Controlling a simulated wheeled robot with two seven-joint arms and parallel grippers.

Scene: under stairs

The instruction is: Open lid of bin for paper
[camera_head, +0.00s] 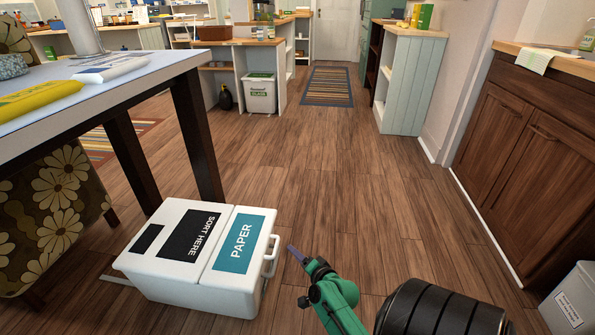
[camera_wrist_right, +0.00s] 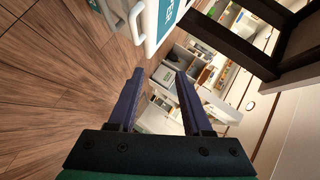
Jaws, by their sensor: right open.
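The white bin for paper (camera_head: 192,281) stands on the wood floor at the lower left in the head view. Its flat lid (camera_head: 237,246) is shut, with a teal PAPER label and a black SORT HERE label beside it. A white handle (camera_head: 271,256) sticks out at its right side; the handle also shows at the top of the right wrist view (camera_wrist_right: 137,22). My right gripper (camera_head: 294,254) is just right of the handle, apart from it. In the wrist view its two fingers (camera_wrist_right: 160,84) are spread with nothing between them. My left gripper is not in view.
A table (camera_head: 100,72) with dark legs stands behind the bin at left. A wooden cabinet (camera_head: 530,135) lines the right side, with a light grey bin (camera_head: 572,302) at the lower right. The middle floor is clear.

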